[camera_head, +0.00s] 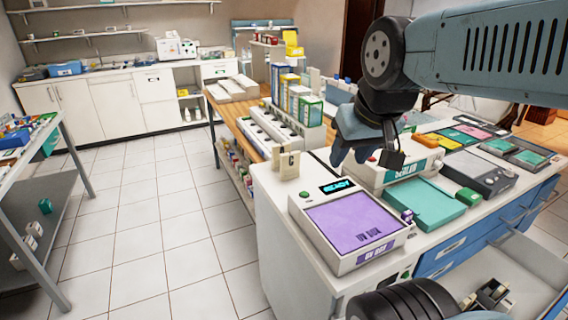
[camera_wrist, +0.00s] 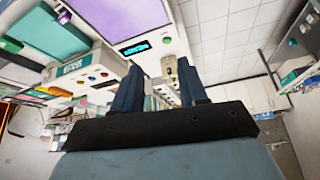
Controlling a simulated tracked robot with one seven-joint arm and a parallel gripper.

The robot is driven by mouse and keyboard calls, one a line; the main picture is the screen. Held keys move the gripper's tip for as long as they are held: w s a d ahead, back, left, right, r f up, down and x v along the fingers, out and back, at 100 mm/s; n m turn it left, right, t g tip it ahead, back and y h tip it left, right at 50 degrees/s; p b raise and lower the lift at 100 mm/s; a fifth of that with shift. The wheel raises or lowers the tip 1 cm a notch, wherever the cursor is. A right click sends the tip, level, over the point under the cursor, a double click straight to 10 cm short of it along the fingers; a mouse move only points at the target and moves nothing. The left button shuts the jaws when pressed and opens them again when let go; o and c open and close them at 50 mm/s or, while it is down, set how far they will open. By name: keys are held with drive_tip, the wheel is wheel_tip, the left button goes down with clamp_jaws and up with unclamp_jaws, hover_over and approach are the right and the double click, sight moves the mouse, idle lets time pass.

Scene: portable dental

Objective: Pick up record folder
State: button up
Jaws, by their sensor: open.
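A small tan upright item with a dark letter on its front (camera_head: 289,165) stands at the left back corner of the white counter, behind the purple-topped box. It looks like the record folder, but I cannot be sure. My gripper (camera_head: 350,158) is open and empty, above the counter and to the right of the tan item, apart from it. In the wrist view my gripper's two blue fingers (camera_wrist: 158,66) are spread, and the tan item (camera_wrist: 170,69) shows beyond them, near the right finger, partly hidden.
A white box with a purple top and a lit display (camera_head: 345,222) stands close in front of the tan item. A white unit (camera_head: 400,170) and a teal tray (camera_head: 425,203) lie to the right. A wooden table with several boxes (camera_head: 243,118) is behind.

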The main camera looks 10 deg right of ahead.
drive_tip(key=shift+o, duration=0.2)
drive_tip(key=o, duration=0.3)
drive_tip(key=shift+w+r, duration=0.1)
drive_tip(key=shift+w, duration=0.25)
drive_tip(key=o, duration=0.7)
drive_tip(key=shift+n, duration=0.4)
drive_tip(key=w, duration=0.8)
drive_tip(key=shift+w+a, duration=0.15)
drive_tip(key=shift+w, duration=0.15)
drive_tip(key=shift+o, duration=0.2)
drive_tip(key=n+g+y, duration=0.1)
hover_over(289, 163)
drive_tip(key=s+d, duration=0.2)
drive_tip(key=s, duration=0.1)
wheel_tip(289, 163, down, 13)
drive_tip(key=shift+s+x, duration=0.15)
drive_tip(key=shift+x, duration=3.25)
drive_tip(key=shift+s+x, duration=0.15)
drive_tip(key=shift+x, duration=3.25)
